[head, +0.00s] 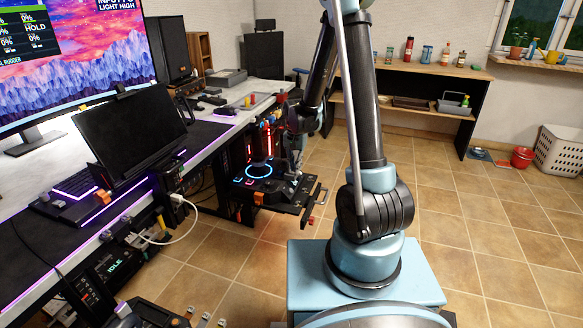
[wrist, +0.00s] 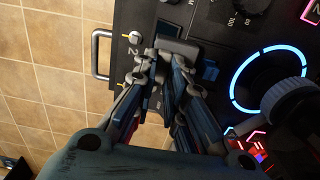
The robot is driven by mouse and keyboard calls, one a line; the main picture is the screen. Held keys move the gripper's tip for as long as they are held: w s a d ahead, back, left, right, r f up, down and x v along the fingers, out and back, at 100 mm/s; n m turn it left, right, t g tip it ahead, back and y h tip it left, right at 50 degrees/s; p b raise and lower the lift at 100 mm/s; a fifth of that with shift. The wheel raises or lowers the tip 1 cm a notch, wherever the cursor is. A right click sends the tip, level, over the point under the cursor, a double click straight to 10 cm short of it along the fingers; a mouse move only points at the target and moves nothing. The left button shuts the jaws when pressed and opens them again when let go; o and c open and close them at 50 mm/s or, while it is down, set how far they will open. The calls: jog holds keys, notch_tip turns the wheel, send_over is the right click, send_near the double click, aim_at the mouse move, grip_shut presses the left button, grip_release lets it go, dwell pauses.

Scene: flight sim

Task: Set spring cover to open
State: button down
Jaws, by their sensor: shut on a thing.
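A black control panel (head: 262,193) with a glowing blue ring juts out from the desk's side in the head view. My gripper (head: 294,170) is down at the panel's right part. In the wrist view my gripper (wrist: 174,72) has its fingers close together over the panel (wrist: 125,20), at a grey block-like piece (wrist: 178,46). This piece looks like the spring cover and the fingers are shut on it. The fingers hide much of it, so I cannot tell whether it is up or down.
A metal handle (wrist: 99,54) and a small toggle (wrist: 133,37) marked 2 lie left of the fingers. A blue-ringed dial (wrist: 266,82) and a dark knob (wrist: 292,104) lie to the right. Tiled floor (head: 465,225) is clear right of my base.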

jog(key=c, duration=1.6)
grip_release()
jog(key=shift+d, duration=0.15)
jog(key=shift+r, duration=0.1)
notch_tip(320, 180, up, 12)
